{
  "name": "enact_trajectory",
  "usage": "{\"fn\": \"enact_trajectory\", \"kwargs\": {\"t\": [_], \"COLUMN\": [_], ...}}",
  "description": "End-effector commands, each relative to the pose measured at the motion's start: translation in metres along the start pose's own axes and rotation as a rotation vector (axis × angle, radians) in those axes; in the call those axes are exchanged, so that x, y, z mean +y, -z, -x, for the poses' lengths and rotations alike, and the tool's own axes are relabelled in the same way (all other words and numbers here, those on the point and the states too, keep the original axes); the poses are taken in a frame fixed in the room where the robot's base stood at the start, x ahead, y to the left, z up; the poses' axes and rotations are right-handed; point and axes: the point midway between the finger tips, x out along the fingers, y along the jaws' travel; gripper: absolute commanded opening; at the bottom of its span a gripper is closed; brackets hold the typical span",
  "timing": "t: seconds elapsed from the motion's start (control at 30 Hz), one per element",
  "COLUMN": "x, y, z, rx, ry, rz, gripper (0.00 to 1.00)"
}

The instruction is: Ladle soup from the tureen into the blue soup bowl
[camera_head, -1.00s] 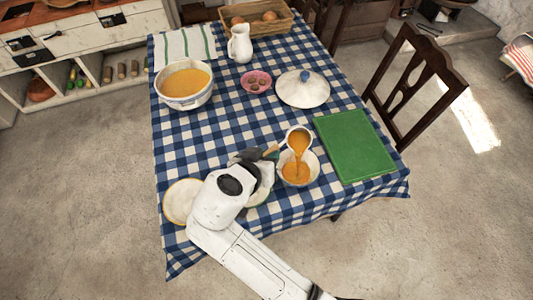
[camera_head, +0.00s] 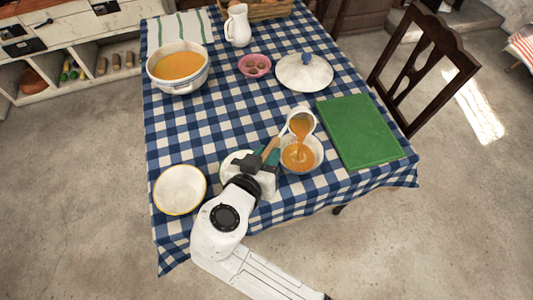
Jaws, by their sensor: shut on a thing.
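The white tureen (camera_head: 178,88) holds orange soup and stands at the back left of the table. My gripper (camera_head: 268,157) is shut on the wooden handle of the ladle (camera_head: 271,148), left of a soup bowl (camera_head: 316,163). The ladle's white cup (camera_head: 311,118) is tilted above the bowl's far side. A thin orange stream runs from the cup into the bowl, and orange soup (camera_head: 299,157) lies in it. The bowl's visible rim looks pale; I cannot make out blue on it. Some soup still shows in the cup.
A yellow-rimmed plate (camera_head: 180,189) lies left of my gripper, and another pale dish (camera_head: 232,164) is partly hidden behind it. A green board (camera_head: 360,132) lies right of the bowl. A lid (camera_head: 304,72), pink dish (camera_head: 255,65) and white jug (camera_head: 237,27) stand farther back.

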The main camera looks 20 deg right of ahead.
Motion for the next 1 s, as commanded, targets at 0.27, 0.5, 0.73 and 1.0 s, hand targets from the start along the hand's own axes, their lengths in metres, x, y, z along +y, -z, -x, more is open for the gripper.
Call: {"fn": "enact_trajectory", "kwargs": {"t": [0.27, 0.5, 0.73, 1.0], "x": [0.0, 0.0, 0.0, 0.0], "y": [-0.011, -0.019, -0.025, -0.033], "z": [-0.002, -0.001, -0.001, -0.001], "rx": [0.048, 0.09, 0.128, 0.171], "ry": [0.0, 0.0, 0.0, 0.0], "rz": [-0.022, -0.038, -0.056, -0.075], "gripper": [0.0, 0.0, 0.0, 0.0]}}
